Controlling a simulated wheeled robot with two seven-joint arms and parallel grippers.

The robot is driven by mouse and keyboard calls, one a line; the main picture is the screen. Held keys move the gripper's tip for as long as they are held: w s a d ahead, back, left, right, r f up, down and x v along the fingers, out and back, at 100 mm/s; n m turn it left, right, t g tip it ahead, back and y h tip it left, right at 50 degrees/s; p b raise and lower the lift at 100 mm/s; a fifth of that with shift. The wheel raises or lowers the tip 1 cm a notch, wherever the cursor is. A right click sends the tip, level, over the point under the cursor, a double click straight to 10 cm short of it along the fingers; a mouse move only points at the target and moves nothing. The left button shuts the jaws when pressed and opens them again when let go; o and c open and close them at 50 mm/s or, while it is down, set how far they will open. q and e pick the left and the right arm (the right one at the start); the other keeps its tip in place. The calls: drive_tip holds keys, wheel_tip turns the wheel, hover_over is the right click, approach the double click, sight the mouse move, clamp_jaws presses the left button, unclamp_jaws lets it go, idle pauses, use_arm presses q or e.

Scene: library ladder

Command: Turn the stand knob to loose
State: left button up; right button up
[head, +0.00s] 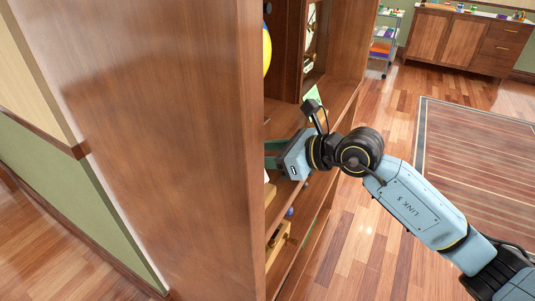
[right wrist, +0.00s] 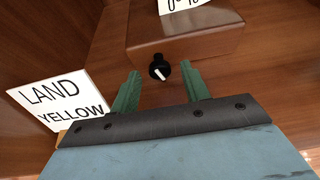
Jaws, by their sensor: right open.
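The stand (right wrist: 190,35) is a brown wooden block at the top of the right wrist view. A small black knob (right wrist: 160,62) with a white pointer mark sits on its front face, the pointer slanting down and right. My right gripper (right wrist: 160,72) has two green fingers, open, one on each side of the knob in the picture; I cannot tell whether they touch it. In the head view my right gripper (head: 272,154) reaches into the shelf unit, its fingertips hidden behind the side panel. The stand and knob are not clear there. My left gripper is not in view.
A white card (right wrist: 60,105) reading "LAND YELLOW" stands left of the gripper. Another white card (right wrist: 180,4) is cut off above the stand. The tall wooden side panel (head: 180,130) blocks the left. Open floor and a striped rug (head: 480,150) lie to the right.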

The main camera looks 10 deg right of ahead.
drive_tip(key=c, duration=1)
drive_tip(key=shift+a+n+t+h, duration=0.1)
drive_tip(key=shift+n+t+h, duration=0.2)
drive_tip(key=shift+n+t, duration=0.4)
drive_tip(key=shift+n, duration=0.3)
drive_tip(key=o, duration=0.6)
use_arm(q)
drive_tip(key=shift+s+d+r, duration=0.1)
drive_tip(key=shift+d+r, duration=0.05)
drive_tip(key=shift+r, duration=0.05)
use_arm(e)
drive_tip(key=o, duration=0.4)
drive_tip(key=shift+s, duration=0.1)
drive_tip(key=shift+s+d+r, duration=0.1)
drive_tip(key=shift+s+d, duration=0.05)
drive_tip(key=shift+d, duration=0.1)
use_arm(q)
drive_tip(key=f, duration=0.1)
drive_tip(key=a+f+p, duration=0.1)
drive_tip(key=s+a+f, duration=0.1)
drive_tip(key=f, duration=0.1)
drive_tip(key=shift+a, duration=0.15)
use_arm(e)
drive_tip(key=v, duration=1.2)
drive_tip(key=shift+s+d+r, duration=0.15)
drive_tip(key=shift+s+d, duration=0.1)
